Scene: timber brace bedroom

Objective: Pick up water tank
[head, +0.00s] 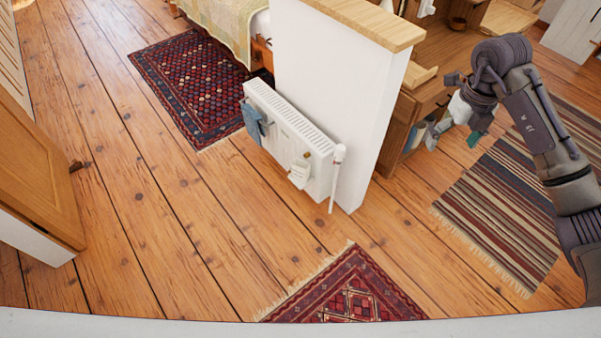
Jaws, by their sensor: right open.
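I cannot make out a water tank for certain. A small white object (299,172) hangs on the front of the white radiator (290,130), and I cannot tell what it is. My right gripper (466,118) is at the upper right, in front of the wooden desk's side, well to the right of the radiator and apart from it. It is open, and I see nothing held in it. Its fingertips are small and hard to separate from the things behind them. My left gripper is not in view.
A white half-wall (325,95) with a wooden top stands between radiator and desk (398,133). A blue cloth (253,122) hangs on the radiator. A wooden door (35,165) stands at left. Rugs lie by the bed (195,85), in front (345,292) and at right (500,205). Centre-left floor is clear.

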